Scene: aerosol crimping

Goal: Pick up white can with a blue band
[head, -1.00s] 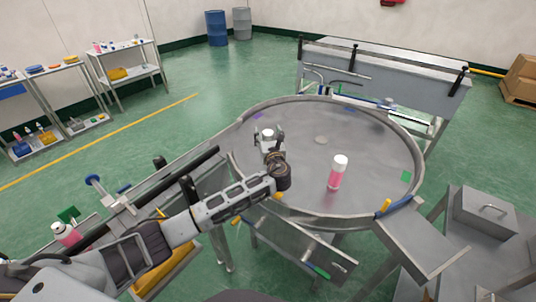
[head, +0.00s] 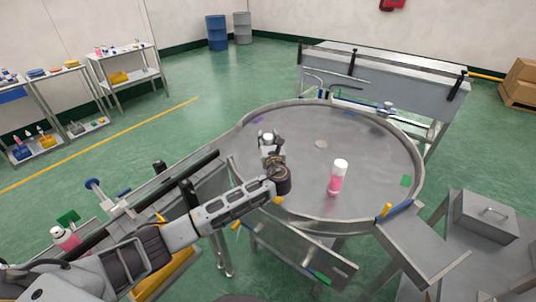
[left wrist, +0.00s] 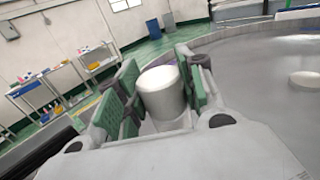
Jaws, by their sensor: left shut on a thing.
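A white can (left wrist: 162,92) stands between the green-padded fingers of my left gripper (left wrist: 160,88) in the left wrist view. The gripper is shut on it, with a pad on each side. Only the can's white top and upper side show; no blue band is visible. In the head view, my left gripper (head: 271,141) is over the left part of the round grey table (head: 300,180), with the can's white top (head: 268,136) between its fingers. My right gripper is not in view.
A pink can with a white cap (head: 338,177) stands on the table to the right of my gripper. A raised rim surrounds the table. Another pink can (head: 66,237) is at the far left.

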